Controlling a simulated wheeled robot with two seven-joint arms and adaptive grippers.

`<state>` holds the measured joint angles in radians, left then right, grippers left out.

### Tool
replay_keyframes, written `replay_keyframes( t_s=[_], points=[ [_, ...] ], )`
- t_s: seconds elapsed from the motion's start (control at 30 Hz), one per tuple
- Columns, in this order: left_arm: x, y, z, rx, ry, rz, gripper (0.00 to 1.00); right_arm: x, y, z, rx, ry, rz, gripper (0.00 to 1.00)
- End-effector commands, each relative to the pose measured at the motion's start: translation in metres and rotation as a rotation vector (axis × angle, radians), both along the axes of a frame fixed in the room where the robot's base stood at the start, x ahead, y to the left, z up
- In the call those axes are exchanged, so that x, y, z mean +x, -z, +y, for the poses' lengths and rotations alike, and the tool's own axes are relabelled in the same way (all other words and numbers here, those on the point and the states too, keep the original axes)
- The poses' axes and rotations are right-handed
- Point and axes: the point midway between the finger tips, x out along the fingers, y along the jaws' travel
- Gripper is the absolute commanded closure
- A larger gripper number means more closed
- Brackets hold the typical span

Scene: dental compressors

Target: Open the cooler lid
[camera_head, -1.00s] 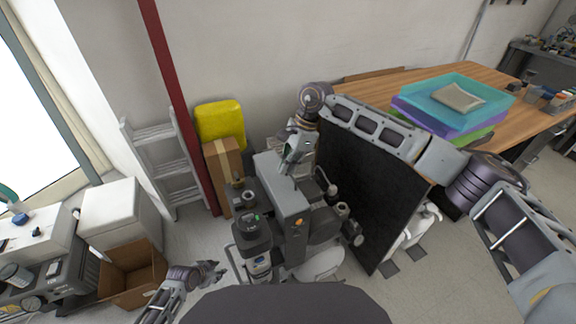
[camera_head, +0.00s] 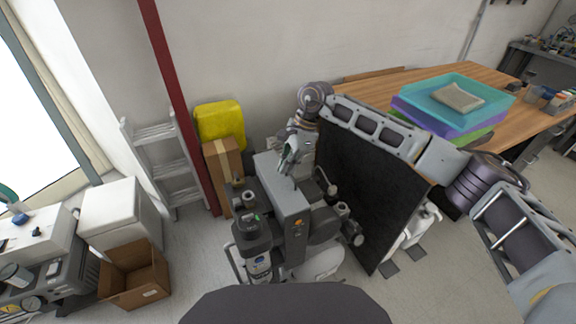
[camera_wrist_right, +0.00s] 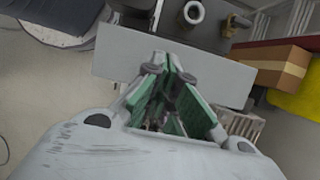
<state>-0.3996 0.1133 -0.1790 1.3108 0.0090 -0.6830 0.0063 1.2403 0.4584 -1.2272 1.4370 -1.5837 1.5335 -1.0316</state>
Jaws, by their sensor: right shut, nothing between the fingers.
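A white box with a flat top, which looks like the cooler (camera_head: 118,212), stands on the floor at the left in the head view. Its top looks shut. My right gripper (camera_head: 288,163) is in the middle of the head view, far to the right of the cooler, above a grey compressor unit. In the right wrist view its green-padded fingers (camera_wrist_right: 166,68) are closed together and empty, in front of the unit's flat grey box (camera_wrist_right: 120,52). The cooler cannot be made out in the wrist view. My left gripper is not in view.
An open cardboard box (camera_head: 135,275) stands in front of the cooler. A ladder (camera_head: 163,165), red post (camera_head: 180,100) and yellow container (camera_head: 220,122) stand along the wall. A black panel (camera_head: 370,190) and a wooden table (camera_head: 400,85) are at the right.

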Motion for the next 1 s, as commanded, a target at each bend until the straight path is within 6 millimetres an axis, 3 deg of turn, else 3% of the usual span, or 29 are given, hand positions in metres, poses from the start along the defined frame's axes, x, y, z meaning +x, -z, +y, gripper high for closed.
replay_keyframes(
  t_s=[1.0],
  points=[
    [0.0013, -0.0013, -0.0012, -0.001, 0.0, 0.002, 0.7, -0.0031, -0.0047, 0.0077, -0.072, -0.002, -0.031, 1.0]
  ],
)
